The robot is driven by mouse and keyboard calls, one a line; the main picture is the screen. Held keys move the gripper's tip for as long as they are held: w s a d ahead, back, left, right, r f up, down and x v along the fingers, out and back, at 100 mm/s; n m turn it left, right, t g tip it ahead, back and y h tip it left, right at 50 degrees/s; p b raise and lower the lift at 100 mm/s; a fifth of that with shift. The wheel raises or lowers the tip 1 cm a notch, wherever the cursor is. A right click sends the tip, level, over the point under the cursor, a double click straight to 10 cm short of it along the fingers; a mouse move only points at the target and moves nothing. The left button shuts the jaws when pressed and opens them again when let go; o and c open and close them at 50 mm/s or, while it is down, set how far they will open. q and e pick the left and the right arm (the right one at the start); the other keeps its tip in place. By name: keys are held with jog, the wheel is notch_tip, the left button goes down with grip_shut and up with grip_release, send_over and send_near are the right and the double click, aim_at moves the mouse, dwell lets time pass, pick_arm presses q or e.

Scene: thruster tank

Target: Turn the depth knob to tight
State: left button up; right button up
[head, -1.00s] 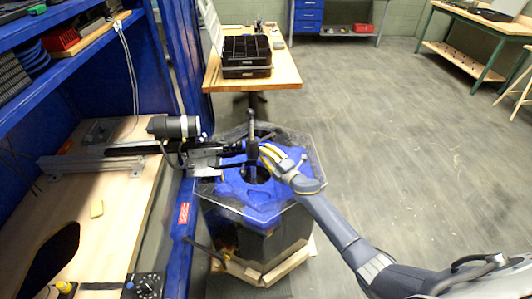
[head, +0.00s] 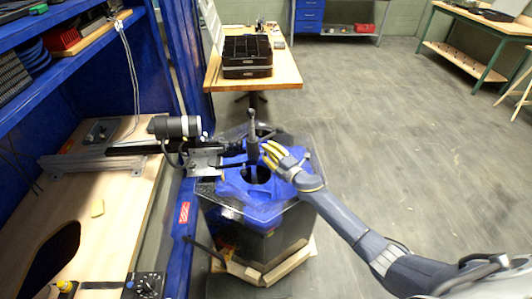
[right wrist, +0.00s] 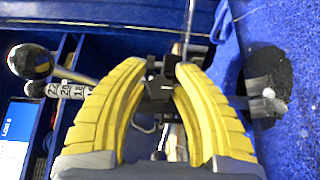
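The tank (head: 236,217) stands in the middle of the head view, dark-walled with a blue top (head: 240,191). A black upright post (head: 252,128) rises from its top. My right gripper (head: 265,154) comes in from the right, its yellow fingertips close beside this post. In the right wrist view, my right gripper (right wrist: 163,68) has its fingers apart. A small black knob-like part (right wrist: 157,91) shows between them. I cannot tell whether the fingers touch it, and no tight marking is readable. A numbered scale (right wrist: 67,90) lies left of the fingers. My left gripper is not in view.
A grey and black cylinder (head: 174,127) on a rail sits left of the tank. A wooden bench (head: 110,225) with a dark control box (head: 145,285) is at the left. A table (head: 285,72) with black trays (head: 247,57) stands behind.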

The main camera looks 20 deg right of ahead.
jog(key=o, duration=0.4)
jog(key=shift+o, duration=0.4)
jog(key=shift+a, duration=0.15)
jog(key=shift+s, duration=0.2)
jog(key=v, duration=1.1)
jog(key=shift+s+d, duration=0.2)
jog(key=shift+s, duration=0.1)
jog(key=shift+d, duration=0.1)
